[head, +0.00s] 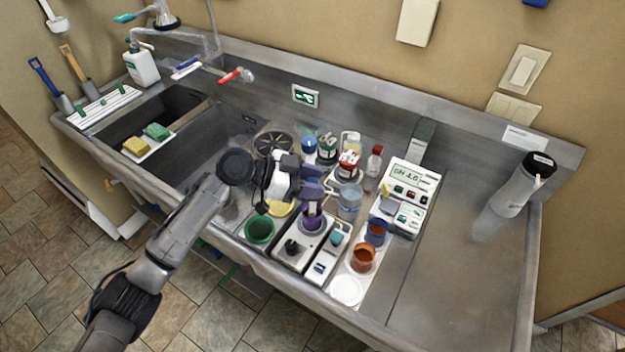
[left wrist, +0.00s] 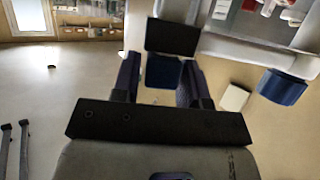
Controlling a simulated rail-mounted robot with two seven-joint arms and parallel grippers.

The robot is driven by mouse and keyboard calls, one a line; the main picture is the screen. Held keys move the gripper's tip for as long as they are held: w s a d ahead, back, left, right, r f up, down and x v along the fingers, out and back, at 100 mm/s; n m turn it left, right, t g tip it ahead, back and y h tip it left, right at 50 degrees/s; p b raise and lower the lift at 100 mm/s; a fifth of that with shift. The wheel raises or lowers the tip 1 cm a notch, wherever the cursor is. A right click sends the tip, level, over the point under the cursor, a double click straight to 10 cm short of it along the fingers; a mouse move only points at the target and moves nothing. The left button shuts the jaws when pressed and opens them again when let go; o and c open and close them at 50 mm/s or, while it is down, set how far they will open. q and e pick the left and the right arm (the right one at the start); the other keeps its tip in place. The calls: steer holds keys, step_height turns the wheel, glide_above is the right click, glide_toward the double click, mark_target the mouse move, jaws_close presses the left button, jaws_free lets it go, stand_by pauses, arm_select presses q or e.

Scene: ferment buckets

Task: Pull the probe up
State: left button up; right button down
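My left gripper (head: 311,183) reaches in from the left, over the front of the steel counter, with its purple fingers just above and behind a purple-topped piece (head: 312,211) on a stirrer-like base (head: 296,252). In the left wrist view the two fingers (left wrist: 162,82) stand apart. A blue block (left wrist: 162,72) and a black block (left wrist: 172,37) show between or beyond them; I cannot tell whether they touch. The pH meter (head: 408,177) reads about 4.0, right of the gripper. The probe itself is not clearly distinguishable; the gripper hides part of that area. My right gripper is not in view.
A green cup (head: 259,230) stands left of the stirrer. Blue (head: 376,232) and orange (head: 362,258) cups stand to the right. Bottles and a clear beaker (head: 349,197) crowd the space behind. The counter (head: 455,265) at the right is mostly clear.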

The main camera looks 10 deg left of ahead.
arm_select(q)
jaws_close()
steer(key=shift+r+p, duration=0.55)
steer(key=shift+r, duration=2.55)
steer(key=shift+o, duration=0.3)
jaws_free()
steer(key=shift+r, duration=0.1)
steer(key=shift+o, duration=1.3)
steer(key=shift+f, duration=0.2)
steer(key=b+v, duration=0.4)
steer(key=v, duration=1)
steer(key=shift+d, duration=0.1)
